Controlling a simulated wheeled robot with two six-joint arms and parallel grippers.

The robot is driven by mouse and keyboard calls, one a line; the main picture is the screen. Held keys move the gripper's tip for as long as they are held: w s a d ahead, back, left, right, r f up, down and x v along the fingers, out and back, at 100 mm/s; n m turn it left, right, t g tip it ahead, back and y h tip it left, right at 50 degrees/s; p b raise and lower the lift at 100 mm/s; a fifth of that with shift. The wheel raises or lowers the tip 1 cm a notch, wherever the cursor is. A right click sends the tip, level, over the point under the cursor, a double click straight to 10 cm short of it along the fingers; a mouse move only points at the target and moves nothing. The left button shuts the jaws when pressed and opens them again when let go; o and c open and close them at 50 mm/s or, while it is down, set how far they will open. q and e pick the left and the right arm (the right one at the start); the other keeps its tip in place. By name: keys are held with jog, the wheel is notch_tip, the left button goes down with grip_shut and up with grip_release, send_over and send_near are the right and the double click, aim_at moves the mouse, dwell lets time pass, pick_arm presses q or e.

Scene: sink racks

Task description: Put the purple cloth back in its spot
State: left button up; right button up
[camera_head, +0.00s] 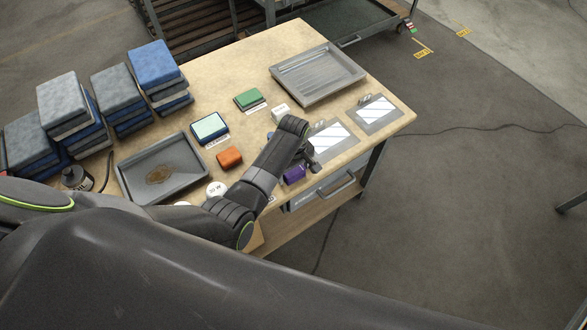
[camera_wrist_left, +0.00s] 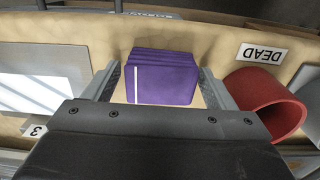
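The purple cloth (camera_head: 294,174) is a small folded stack near the front edge of the workbench, partly hidden by my left arm in the head view. In the left wrist view the purple cloth (camera_wrist_left: 163,80) shows a white stripe near its left side and lies between the two fingers. My left gripper (camera_wrist_left: 160,82) is open, one finger on each side of the cloth, with narrow gaps beside it. In the head view my left gripper (camera_head: 308,165) is close to the cloth and partly hidden. My right gripper is not in view.
A red ring-shaped object (camera_wrist_left: 268,105) stands right beside the right finger, near a "DEAD" label (camera_wrist_left: 263,53).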

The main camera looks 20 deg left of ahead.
pick_arm(q)
jog(key=shift+o, duration=0.5)
jog(key=shift+r, duration=0.1)
jog(key=shift+r, duration=0.2)
notch_tip(320, 180, up, 12)
jog(key=shift+p, duration=0.3)
jog(key=shift+f, duration=0.15)
